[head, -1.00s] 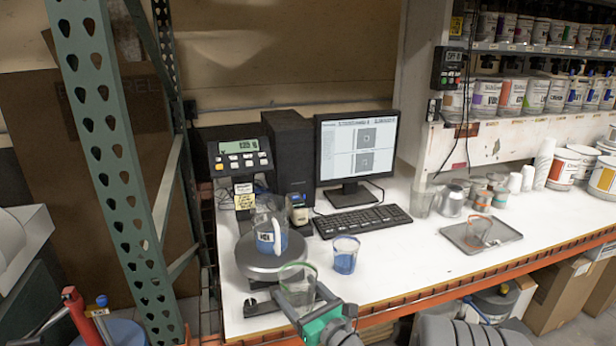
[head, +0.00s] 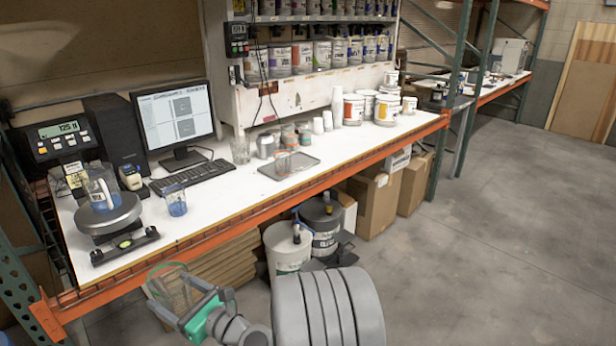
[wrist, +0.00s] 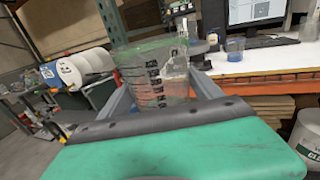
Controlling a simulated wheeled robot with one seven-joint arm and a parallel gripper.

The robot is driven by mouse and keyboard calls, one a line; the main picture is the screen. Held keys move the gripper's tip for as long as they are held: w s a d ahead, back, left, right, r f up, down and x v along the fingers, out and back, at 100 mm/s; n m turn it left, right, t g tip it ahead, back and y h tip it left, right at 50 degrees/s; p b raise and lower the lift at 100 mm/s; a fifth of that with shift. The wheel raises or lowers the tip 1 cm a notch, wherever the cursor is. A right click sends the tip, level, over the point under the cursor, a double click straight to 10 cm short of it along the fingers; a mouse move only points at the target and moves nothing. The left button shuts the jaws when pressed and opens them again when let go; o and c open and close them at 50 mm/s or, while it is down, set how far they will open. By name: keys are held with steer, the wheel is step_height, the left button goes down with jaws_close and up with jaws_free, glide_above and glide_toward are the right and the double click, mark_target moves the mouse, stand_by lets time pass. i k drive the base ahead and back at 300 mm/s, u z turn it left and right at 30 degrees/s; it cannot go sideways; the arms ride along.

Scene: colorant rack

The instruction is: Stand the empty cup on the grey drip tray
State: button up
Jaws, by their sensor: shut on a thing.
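My gripper (head: 190,300) is shut on a clear cup (head: 170,284) with a green rim, in front of the bench and apart from it. In the wrist view the held cup (wrist: 155,80) stands roughly upright between the fingers, with dark marks on its wall and no liquid that I can make out. The grey drip tray (head: 306,162) lies on the white bench, to the upper right of my gripper in the head view. A clear cup with an orange rim (head: 283,164) stands on the tray's left part.
A scale (head: 108,220) carries a pitcher (head: 103,190) with blue liquid. A blue-filled cup (head: 175,203) stands beside it. The bench (head: 235,190) has an orange front beam. Pails (head: 290,250) stand beneath it; open floor (head: 480,240) lies to the right.

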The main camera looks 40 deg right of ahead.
mark_target(303, 164)
steer(key=z, duration=1.45)
steer(key=i, duration=0.95)
steer(key=z, duration=0.5)
steer(key=i, duration=0.8)
steer(key=u, duration=1)
steer(key=i, duration=0.8)
steer(key=u, duration=0.9)
